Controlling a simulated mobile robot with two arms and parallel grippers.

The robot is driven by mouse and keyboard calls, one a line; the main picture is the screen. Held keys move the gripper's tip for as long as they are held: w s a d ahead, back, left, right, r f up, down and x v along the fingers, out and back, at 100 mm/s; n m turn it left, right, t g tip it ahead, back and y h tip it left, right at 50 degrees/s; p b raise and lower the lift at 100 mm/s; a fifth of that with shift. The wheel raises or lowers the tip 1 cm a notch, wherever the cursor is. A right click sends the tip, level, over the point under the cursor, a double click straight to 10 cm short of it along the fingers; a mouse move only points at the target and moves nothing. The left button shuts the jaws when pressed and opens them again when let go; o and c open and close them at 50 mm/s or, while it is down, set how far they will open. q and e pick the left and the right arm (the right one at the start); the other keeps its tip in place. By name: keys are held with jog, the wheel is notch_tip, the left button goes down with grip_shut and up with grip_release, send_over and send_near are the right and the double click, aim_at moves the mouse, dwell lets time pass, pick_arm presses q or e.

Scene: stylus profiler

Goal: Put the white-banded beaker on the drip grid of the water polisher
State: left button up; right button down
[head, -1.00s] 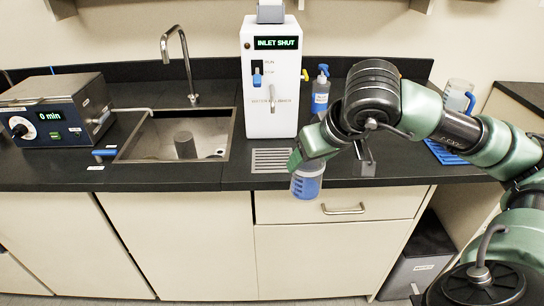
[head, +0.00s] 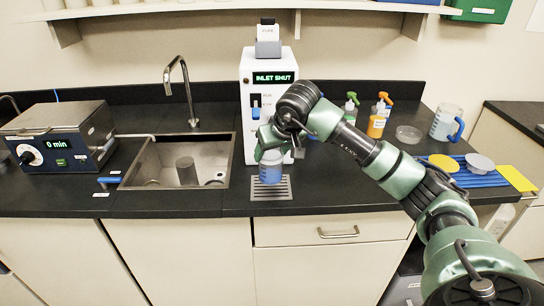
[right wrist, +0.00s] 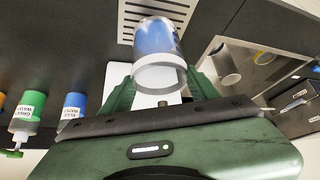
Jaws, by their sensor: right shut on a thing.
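My right gripper (head: 270,150) is shut on the white-banded beaker (head: 271,168), which looks upright and holds blue liquid. The beaker also shows between the fingers in the right wrist view (right wrist: 157,45), with its white band (right wrist: 160,76) nearest the camera. The slotted drip grid (head: 282,191) lies on the counter in front of the water polisher (head: 256,80), a white box whose display reads INLET SHUT. The beaker is over the grid and hides its back part; I cannot tell whether it touches it. My left gripper is not in view.
The sink (head: 148,168) is left of the grid, with a control box (head: 60,135) beyond it. Right of the polisher stand spray bottles (head: 377,118), a glass dish (head: 408,134) and a jug (head: 446,122). A blue rack (head: 475,181) with lids lies further right.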

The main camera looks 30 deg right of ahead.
notch_tip(320, 180, down, 3)
jog(key=shift+s+r, duration=0.1)
jog(key=shift+r, duration=0.1)
jog(key=shift+f, duration=0.2)
jog(key=shift+c, duration=2)
grip_release()
jog(key=shift+r, duration=0.1)
jog(key=shift+r+p, duration=0.25)
jog(key=shift+p, duration=0.1)
jog(key=shift+s+r, duration=0.2)
jog(key=shift+r, duration=0.1)
jog(key=b+v, duration=0.1)
jog(key=v, duration=1)
jog(key=shift+b, duration=0.35)
